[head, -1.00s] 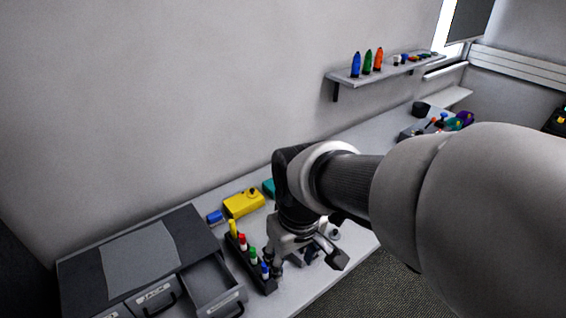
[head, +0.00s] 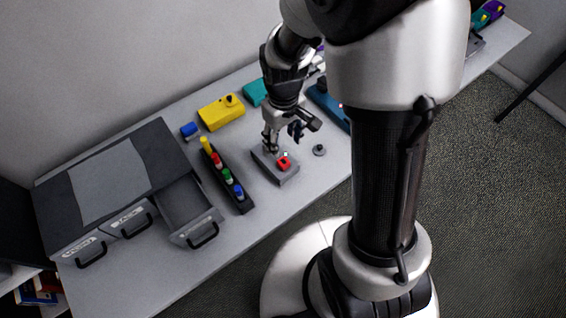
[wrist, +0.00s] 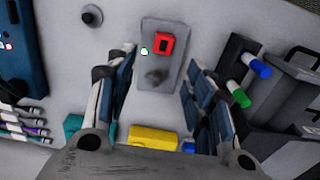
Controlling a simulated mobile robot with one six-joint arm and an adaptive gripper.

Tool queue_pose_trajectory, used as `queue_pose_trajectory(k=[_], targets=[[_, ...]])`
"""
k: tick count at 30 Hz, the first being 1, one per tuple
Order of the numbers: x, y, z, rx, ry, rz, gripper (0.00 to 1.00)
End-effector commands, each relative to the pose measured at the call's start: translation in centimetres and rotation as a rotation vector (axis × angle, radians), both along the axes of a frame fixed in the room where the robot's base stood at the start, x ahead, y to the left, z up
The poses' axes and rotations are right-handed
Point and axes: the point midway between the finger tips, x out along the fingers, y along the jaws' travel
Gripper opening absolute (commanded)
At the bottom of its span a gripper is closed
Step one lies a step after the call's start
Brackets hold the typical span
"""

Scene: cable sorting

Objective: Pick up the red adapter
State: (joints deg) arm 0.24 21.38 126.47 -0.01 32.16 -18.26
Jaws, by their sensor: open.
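The red adapter (head: 284,162) is a small red block with a dark opening, on a grey rectangular block (head: 290,179) on the table. In the wrist view the red adapter (wrist: 163,43) sits towards the far end of the grey block (wrist: 175,77), ahead of my fingers. A dark round knob shows on the nearer part of the block. My gripper (head: 284,140) is open and empty, just above and behind the adapter. In the wrist view my gripper (wrist: 160,75) has its fingers spread on either side of the block.
A dark rack (head: 228,180) with several coloured plugs stands left of the block. Farther left is a drawer unit (head: 125,185) with an open drawer. Behind are a yellow box (head: 221,112) and a blue piece (head: 189,130). A small round knob (head: 319,150) lies to the right.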

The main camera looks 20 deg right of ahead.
Motion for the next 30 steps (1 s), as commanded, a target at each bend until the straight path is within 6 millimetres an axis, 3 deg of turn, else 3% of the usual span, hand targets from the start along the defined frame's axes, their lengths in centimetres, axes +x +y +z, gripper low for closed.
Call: queue_pose_trajectory(k=[3, 13, 21, 30], targets=[[-0.2, 0.0, -2.8, -0.001, 0.005, 0.0, 0.48], [-0.2, 0.1, -5.4, 0.001, 0.001, 0.0, 0.48], [-0.9, 0.3, -9.3, 0.0, 0.003, 0.0, 0.48], [-0.8, 0.3, -9.8, 0.0, 0.0, 0.0, 0.48]])
